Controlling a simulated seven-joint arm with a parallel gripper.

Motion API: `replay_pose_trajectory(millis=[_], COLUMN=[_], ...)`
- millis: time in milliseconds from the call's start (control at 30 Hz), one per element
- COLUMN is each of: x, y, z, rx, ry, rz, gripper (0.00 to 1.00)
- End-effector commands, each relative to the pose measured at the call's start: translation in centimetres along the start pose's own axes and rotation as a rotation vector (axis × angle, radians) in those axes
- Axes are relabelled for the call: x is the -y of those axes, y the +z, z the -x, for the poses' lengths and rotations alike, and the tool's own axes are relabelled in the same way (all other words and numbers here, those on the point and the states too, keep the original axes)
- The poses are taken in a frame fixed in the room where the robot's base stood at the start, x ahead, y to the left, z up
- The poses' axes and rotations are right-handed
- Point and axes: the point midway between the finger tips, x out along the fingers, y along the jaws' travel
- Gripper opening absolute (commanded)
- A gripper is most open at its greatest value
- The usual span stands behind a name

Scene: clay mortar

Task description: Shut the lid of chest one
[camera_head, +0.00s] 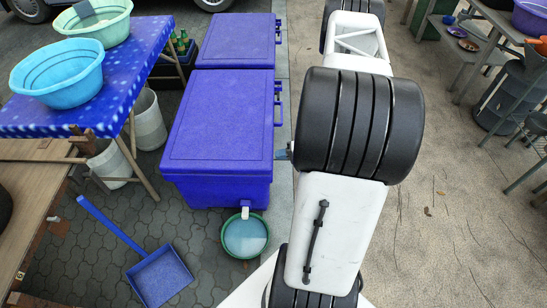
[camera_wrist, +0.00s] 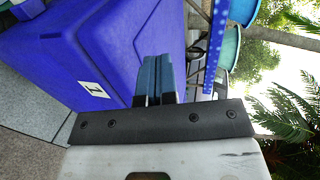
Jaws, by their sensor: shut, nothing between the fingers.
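Two blue chests stand in line in the head view. The nearer chest (camera_head: 222,130) has its lid (camera_head: 222,115) lying flat and looking shut. My gripper (camera_head: 283,154) is mostly hidden behind my arm, with its tip close to this chest's right side. In the wrist view, a blue chest with a white label "1" (camera_wrist: 95,89), chest one, fills the upper left. My gripper's blue fingers (camera_wrist: 158,75) are together and empty in front of it. I cannot tell whether they touch the chest. The label does not show in the head view.
The farther chest (camera_head: 238,42) also looks shut. A green-rimmed basin (camera_head: 245,236) and a blue dustpan (camera_head: 160,277) lie on the paving in front. A blue-topped table (camera_head: 125,90) with basins stands left. Open paving (camera_head: 450,230) lies right of my arm.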

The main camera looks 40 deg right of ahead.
Motion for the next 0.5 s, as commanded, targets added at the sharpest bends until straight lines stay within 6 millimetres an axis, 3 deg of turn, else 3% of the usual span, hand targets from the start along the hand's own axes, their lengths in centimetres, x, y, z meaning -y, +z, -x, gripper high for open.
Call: replay_pose_trajectory(millis=[200,500], x=[0.1,0.3], y=[0.0,0.1], z=[3.0,5.5], rx=[-0.002,0.0], ry=[-0.001,-0.001], rz=[0.0,0.0], gripper=[0.0,0.0])
